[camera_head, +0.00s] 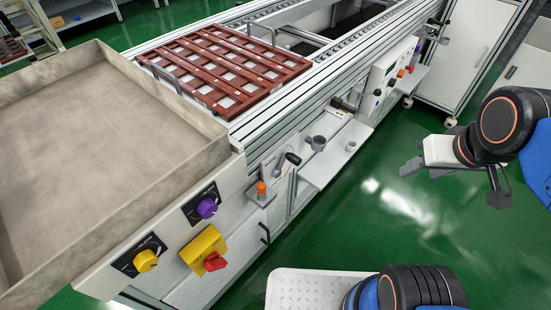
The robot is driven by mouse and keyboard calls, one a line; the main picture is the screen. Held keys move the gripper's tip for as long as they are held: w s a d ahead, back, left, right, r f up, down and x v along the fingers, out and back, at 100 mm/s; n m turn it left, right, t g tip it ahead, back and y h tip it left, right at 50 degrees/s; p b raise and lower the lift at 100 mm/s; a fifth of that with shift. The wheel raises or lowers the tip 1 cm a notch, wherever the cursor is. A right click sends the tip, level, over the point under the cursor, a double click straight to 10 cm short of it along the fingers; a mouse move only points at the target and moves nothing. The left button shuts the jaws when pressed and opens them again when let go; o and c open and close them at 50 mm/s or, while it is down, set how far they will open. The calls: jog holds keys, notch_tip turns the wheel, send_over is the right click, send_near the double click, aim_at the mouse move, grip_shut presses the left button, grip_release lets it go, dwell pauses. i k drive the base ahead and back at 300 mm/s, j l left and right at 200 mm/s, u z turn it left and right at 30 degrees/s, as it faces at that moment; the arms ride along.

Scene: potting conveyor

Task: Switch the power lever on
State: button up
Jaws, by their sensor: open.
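A red handle (214,262) sits on a yellow switch box (203,247) on the front of the machine, at the lower left in the head view. It looks like the power lever, though no label is legible. The handle is tilted, pointing down and to the right; I cannot tell which switch position this is. My gripper (412,167) is at the right, over the green floor, well apart from the box. It is open and appears empty. Its fingers are small and seen from the side.
A purple knob (207,208) and a yellow knob (146,260) are beside the box. A grey tray (95,150) stands above them. A small shelf (325,160) and control panel (388,75) jut from the conveyor. Green floor is clear between my gripper and the machine.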

aim_at(214, 262)
jog(key=j+u, duration=0.1)
jog(key=u, duration=0.3)
jog(key=k+j+u, duration=0.1)
jog(key=u, duration=0.35)
jog(key=j+u, duration=0.25)
jog(key=u, duration=0.15)
jog(key=k+z, duration=0.1)
jog(key=k, duration=1)
